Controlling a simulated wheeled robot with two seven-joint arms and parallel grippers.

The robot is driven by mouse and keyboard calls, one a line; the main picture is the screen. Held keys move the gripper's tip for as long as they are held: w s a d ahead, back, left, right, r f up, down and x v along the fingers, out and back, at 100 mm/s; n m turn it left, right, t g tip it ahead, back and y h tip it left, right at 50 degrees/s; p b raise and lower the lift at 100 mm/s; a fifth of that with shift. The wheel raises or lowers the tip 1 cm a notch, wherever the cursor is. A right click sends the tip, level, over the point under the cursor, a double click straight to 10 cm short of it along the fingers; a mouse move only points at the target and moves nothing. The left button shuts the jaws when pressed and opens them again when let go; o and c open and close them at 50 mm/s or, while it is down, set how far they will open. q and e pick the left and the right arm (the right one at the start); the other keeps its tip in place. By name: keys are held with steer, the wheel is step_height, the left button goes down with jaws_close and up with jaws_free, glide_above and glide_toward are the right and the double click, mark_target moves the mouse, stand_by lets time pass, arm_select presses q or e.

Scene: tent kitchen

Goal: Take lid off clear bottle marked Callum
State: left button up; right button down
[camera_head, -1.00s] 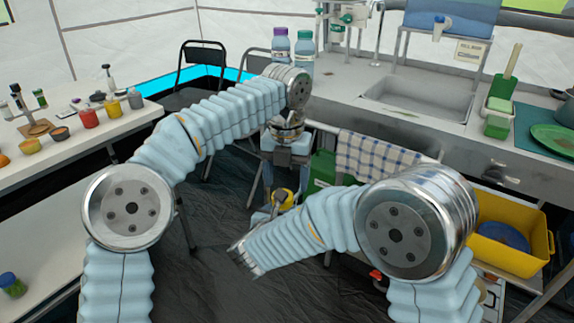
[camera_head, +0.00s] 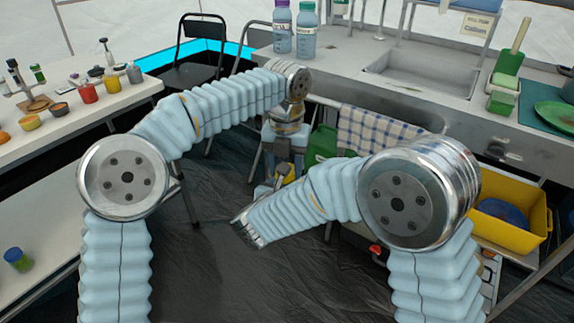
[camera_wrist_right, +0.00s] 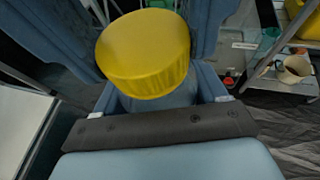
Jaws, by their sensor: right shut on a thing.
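A bottle with a yellow lid (camera_wrist_right: 145,55) is in my right gripper (camera_wrist_right: 160,100), which is shut around the body below the lid. Most of the body and any name on it are hidden. In the head view the yellow lid (camera_head: 284,172) shows just beyond my right forearm, low in front of the counter. My left gripper (camera_head: 284,153) points down close above the lid. I cannot tell whether it touches the lid or how far its fingers are apart.
A purple-lidded bottle (camera_head: 282,28) and a green-lidded bottle (camera_head: 306,32) stand on the counter left of the sink (camera_head: 415,80). A checked towel (camera_head: 375,130) hangs below. A yellow tub (camera_head: 525,228) is at right. A table (camera_head: 60,120) with jars is at left.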

arm_select(q)
steer(key=n, duration=0.3)
steer(key=d+n, duration=0.1)
steer(key=n, duration=0.1)
steer(key=shift+d+r+n, duration=0.15)
steer(key=shift+n, duration=0.25)
steer(key=n, duration=0.6)
steer(key=shift+w, duration=0.1)
steer(key=n, duration=0.6)
steer(key=shift+w+a, duration=0.1)
steer(key=shift+a, duration=0.1)
steer(key=n, duration=0.6)
steer(key=shift+w+a, duration=0.1)
steer(key=shift+a, duration=0.1)
steer(key=n, duration=0.6)
steer(key=shift+a, duration=0.2)
steer(key=n, duration=0.6)
steer(key=shift+a, duration=0.1)
steer(key=n, duration=0.6)
steer(key=shift+s, duration=0.35)
steer(key=n, duration=0.5)
steer(key=shift+s, duration=0.2)
